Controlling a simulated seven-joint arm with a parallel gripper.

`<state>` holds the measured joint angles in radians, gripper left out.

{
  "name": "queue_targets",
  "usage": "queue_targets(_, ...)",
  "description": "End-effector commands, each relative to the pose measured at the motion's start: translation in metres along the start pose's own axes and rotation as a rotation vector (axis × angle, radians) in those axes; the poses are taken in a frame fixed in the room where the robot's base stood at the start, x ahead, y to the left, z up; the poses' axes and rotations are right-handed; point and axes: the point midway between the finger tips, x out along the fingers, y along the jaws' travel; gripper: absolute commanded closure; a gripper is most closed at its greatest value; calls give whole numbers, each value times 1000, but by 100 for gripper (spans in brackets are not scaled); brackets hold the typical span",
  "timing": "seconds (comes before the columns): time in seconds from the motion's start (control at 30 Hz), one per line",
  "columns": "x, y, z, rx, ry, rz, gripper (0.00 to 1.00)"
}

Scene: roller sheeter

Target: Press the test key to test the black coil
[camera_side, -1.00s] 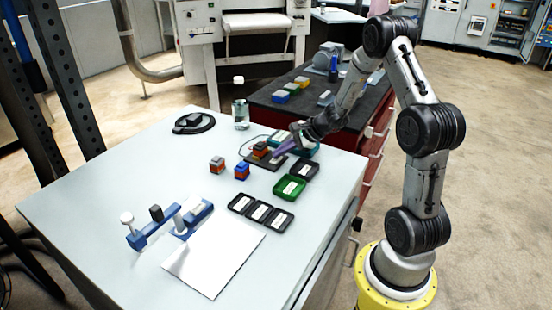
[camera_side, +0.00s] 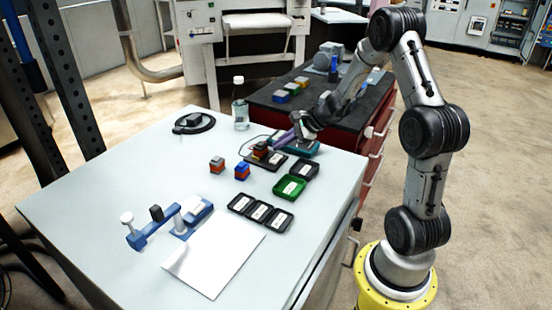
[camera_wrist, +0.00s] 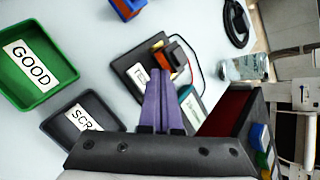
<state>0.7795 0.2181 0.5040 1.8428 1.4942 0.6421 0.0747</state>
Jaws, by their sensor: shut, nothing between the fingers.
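A coil with a black part and red and orange parts (camera_wrist: 177,55) sits on a dark test plate (camera_wrist: 128,72). In the side view the same coil (camera_side: 260,149) stands on the plate, left of my gripper. A teal test unit (camera_side: 305,149) lies beside the plate, with a cable; in the wrist view it is partly hidden by my fingers (camera_wrist: 190,103). My gripper (camera_side: 279,143), with purple fingers, is shut and empty, its tips over the plate near the coil. I cannot make out the test key or whether the fingertips touch anything.
A green tray marked GOOD (camera_wrist: 38,92) and a dark tray with a partly hidden label (camera_wrist: 60,124) lie close by. Two more coils, one grey-topped (camera_side: 217,168) and one blue (camera_side: 241,175), stand left. Several black trays (camera_side: 241,211) and a white sheet (camera_side: 215,258) lie in front.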

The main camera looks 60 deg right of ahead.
Motion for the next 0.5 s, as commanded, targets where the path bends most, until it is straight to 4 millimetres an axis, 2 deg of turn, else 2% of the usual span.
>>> queue_targets(0.3, -20, -15, 15, -2, 0, -2, 100)
queue_targets(0.5, -25, -18, 18, 0, 1, 0, 100)
